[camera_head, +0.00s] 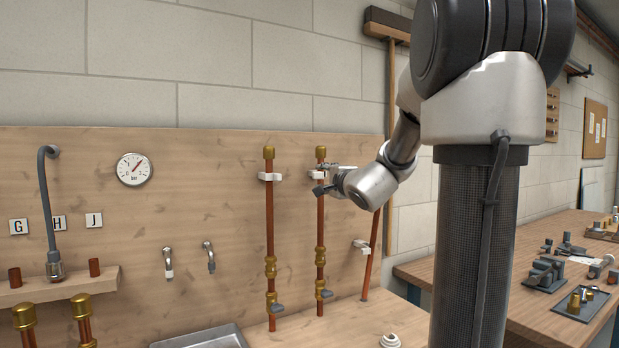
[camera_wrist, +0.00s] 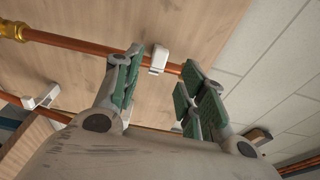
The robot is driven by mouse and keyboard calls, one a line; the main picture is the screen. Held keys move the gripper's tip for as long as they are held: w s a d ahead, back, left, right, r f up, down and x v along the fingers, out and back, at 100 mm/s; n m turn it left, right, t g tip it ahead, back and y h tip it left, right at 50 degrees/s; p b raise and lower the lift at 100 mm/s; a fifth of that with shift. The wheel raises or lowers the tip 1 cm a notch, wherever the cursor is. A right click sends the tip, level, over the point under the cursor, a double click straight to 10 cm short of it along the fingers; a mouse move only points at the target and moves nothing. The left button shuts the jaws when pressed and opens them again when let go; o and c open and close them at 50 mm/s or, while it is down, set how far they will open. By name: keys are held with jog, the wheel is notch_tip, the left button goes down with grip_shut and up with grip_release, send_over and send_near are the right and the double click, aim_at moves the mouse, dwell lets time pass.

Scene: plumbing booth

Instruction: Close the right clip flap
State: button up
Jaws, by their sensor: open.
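The right clip (camera_wrist: 161,56) is a white block on the right copper pipe (camera_head: 320,228), near its top. In the wrist view it shows between my fingertips, with the copper pipe (camera_wrist: 85,45) running through it. I cannot tell from these frames how far its flap stands open. In the head view my gripper (camera_head: 322,189) is in front of this pipe, just below the clip (camera_head: 316,174), and partly covers it. In the wrist view my gripper (camera_wrist: 165,74) is open, its green-padded fingers on either side of the clip. I cannot tell whether they touch it.
The left pipe (camera_head: 269,222) carries a similar white clip (camera_head: 270,177). A slanted pipe (camera_head: 373,250) with a lower clip (camera_head: 361,244) stands to the right. Brass fittings and grey valve handles sit low on the pipes. A broom (camera_head: 391,100) leans on the wall behind my arm.

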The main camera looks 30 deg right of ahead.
aim_at(317, 176)
jog(key=w, duration=0.5)
jog(key=w+d, duration=0.1)
jog(key=w, duration=0.1)
jog(key=shift+w, duration=0.35)
grip_shut()
